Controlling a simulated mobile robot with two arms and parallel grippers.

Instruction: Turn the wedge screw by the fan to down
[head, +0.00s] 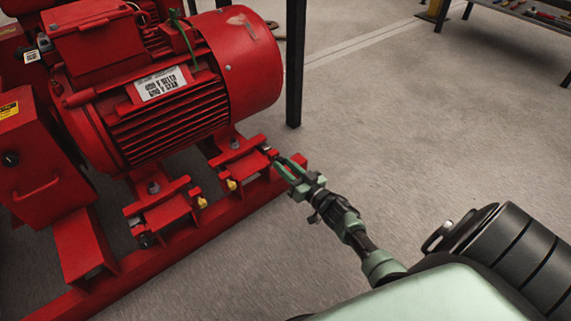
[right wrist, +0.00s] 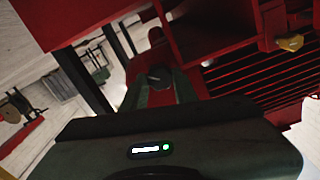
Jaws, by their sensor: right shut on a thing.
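The red motor (head: 165,90) stands on a red base frame (head: 180,255), with its rounded fan cover (head: 245,62) at the right end. The wedge screw (head: 269,152) is a small dark piece at the motor foot below the fan cover. My right gripper (head: 284,163) reaches it from the right, with its green fingers shut on it. In the right wrist view the screw's dark head (right wrist: 158,76) shows between the two fingers (right wrist: 160,92). The fingers partly hide the screw. My left gripper is not in view.
Yellow-tipped bolts (head: 232,185) stick out along the motor feet. A dark post (head: 295,65) stands just behind the frame's end. A workbench (head: 525,12) with tools is at the upper right. The concrete floor (head: 430,130) right of the frame is clear.

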